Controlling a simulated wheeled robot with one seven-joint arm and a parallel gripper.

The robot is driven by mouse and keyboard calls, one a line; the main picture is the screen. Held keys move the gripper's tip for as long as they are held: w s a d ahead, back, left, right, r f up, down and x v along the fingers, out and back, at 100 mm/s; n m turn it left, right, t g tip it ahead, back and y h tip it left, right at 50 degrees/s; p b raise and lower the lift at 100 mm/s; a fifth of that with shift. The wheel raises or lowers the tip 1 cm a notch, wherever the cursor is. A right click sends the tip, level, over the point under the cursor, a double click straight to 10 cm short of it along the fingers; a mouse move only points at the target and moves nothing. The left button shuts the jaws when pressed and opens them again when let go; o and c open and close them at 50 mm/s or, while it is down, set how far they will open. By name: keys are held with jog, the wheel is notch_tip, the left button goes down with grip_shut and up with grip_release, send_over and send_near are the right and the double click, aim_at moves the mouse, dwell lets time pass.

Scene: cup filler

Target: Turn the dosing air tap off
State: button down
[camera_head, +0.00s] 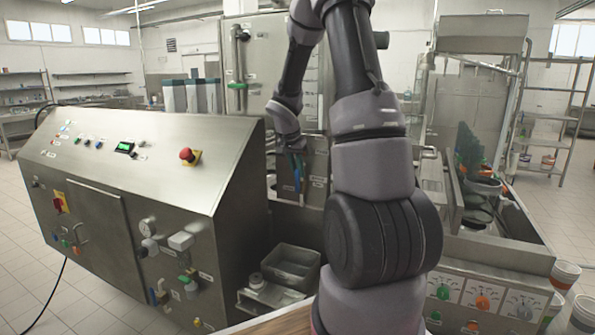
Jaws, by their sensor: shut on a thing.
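My gripper (292,150) is at the end of my arm, pointing down at the front of a steel cabinet behind the sloped console. It is small in view and partly hidden by its own wrist. It is shut on a small tap handle, which I take for the dosing air tap. A blue lever (297,173) shows just below the fingers, with a bit of green beside it. The label is too small to read, and I cannot tell the handle's angle.
A sloped steel console (140,165) with a red emergency button (188,155) stands at left. A grey bin (292,266) sits low in the middle. At right, a panel has green and orange knobs (483,301). My arm hides much of the centre.

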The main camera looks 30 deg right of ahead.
dwell(0.6)
jog(key=shift+w+a+f+n+g+h, duration=0.2)
jog(key=shift+w+a+g+h, duration=0.35)
jog(key=shift+g+h, duration=0.25)
jog(key=shift+w+a+f+n+g+h, duration=0.1)
jog(key=shift+w+a+n+g+h, duration=0.2)
jog(key=shift+w+g+h, duration=0.5)
jog(key=shift+s, duration=0.2)
jog(key=c, duration=0.8)
grip_release()
